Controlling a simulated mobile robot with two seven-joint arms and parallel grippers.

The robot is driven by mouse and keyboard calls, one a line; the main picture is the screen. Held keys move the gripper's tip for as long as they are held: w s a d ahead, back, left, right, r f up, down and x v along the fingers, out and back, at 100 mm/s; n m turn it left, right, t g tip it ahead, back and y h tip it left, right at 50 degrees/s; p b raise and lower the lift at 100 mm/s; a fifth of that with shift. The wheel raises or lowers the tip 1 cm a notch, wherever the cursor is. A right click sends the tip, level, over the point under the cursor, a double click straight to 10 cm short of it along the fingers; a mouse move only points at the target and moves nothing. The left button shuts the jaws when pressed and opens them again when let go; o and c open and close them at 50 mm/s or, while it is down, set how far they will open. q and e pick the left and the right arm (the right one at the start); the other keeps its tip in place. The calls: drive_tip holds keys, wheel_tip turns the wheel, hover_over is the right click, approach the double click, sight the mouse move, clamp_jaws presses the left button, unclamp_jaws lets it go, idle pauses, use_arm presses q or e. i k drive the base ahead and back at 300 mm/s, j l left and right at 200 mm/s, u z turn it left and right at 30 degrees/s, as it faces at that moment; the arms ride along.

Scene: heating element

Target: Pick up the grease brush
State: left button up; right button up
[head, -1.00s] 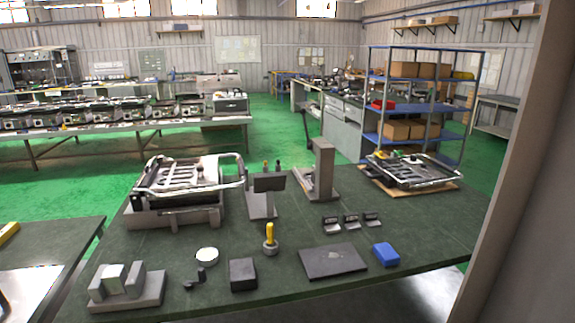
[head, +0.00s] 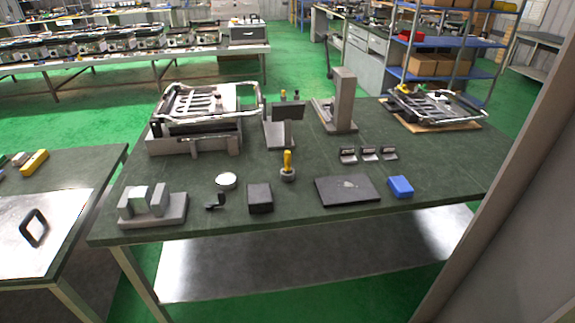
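A yellow-handled tool that looks like the grease brush (head: 288,160) stands upright in a small grey round holder (head: 288,174) near the front middle of the dark green workbench (head: 255,222). Its lower end is hidden inside the holder, so I cannot see any bristles. Neither of my grippers is in the head view.
Around it are a black block (head: 260,198), a white round tin (head: 226,181), a dark flat plate (head: 347,190) and a blue block (head: 400,187). A grey fixture (head: 153,209) stands front left. A side table (head: 60,220) is at left, and a beige post (head: 500,190) at right.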

sight(288, 156)
drive_tip(key=i+l, duration=1.05)
drive_tip(key=i, duration=0.2)
drive_tip(key=l, duration=0.2)
drive_tip(key=i+j, duration=0.1)
